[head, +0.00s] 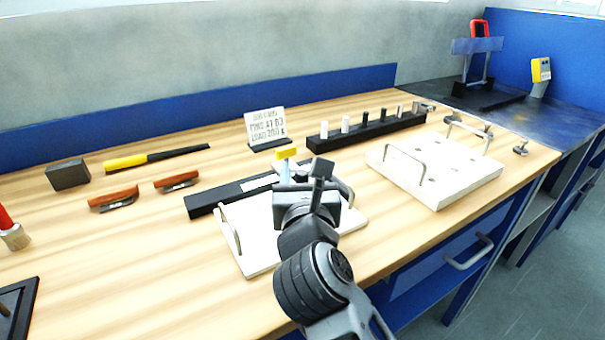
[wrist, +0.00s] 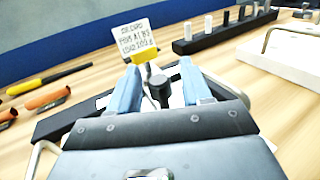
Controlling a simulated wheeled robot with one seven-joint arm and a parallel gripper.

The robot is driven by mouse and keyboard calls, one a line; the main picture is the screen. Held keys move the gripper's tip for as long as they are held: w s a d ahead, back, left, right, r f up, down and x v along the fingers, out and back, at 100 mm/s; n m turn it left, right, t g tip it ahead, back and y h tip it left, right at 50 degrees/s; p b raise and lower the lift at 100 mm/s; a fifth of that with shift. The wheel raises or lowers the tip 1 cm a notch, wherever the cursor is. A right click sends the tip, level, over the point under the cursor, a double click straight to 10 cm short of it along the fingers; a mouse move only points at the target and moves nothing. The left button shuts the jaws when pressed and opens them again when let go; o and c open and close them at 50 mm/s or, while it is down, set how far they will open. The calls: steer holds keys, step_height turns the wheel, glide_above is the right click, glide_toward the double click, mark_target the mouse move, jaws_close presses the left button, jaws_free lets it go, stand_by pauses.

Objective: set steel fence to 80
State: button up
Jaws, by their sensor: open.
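A black rail (head: 205,202) with a pale strip (head: 258,184) lies along the back of a white board (head: 260,258); the rail also shows in the wrist view (wrist: 55,126). A yellow block (head: 287,153) stands up at the rail, and in the wrist view the yellow block (wrist: 150,50) is just beyond my fingertips. My gripper (head: 284,176) is over the board. In the wrist view my gripper (wrist: 160,66) is open, with a dark round-topped knob (wrist: 158,88) between its blue fingers. I cannot tell whether they touch it. My gripper hides the fence's setting; no scale numbers are readable.
A card (head: 266,124) stands behind the rail. A black block with several pegs (head: 365,132) and a white board with handles (head: 435,180) are to the right. Orange-handled tools (head: 114,198), a yellow-handled tool (head: 125,163) and a dark block (head: 68,175) lie left.

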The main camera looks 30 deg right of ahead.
steer(key=v, duration=0.8)
stand_by(0.4)
steer(key=s+d+n+h, duration=0.1)
steer(key=s, duration=0.1)
steer(key=s+d+n, duration=0.1)
steer(key=s+n, duration=0.1)
steer(key=s, duration=0.1)
steer(key=s+d+f+n+h, duration=0.1)
steer(key=s+d+n, duration=0.1)
steer(key=s, duration=0.1)
steer(key=shift+t+h, duration=0.3)
steer(key=s+a+f+m+y, duration=0.1)
steer(key=s+f+m+y, duration=0.1)
steer(key=s+m, duration=0.6)
steer(key=s+f+m+g+y+p, duration=0.1)
steer(key=s+f+m+y, duration=0.1)
steer(key=s+m+y, duration=0.3)
steer(key=s+a+f+m+y+p, duration=0.1)
steer(key=s+f+m+y, duration=0.1)
steer(key=s+m, duration=1)
steer(key=m+y, duration=0.1)
steer(key=m, duration=0.9)
steer(key=shift+s+a+f+m+g+y, duration=0.3)
steer(key=shift+s+a+f+g+y, duration=0.05)
steer(key=shift+s+a+g+y, duration=0.05)
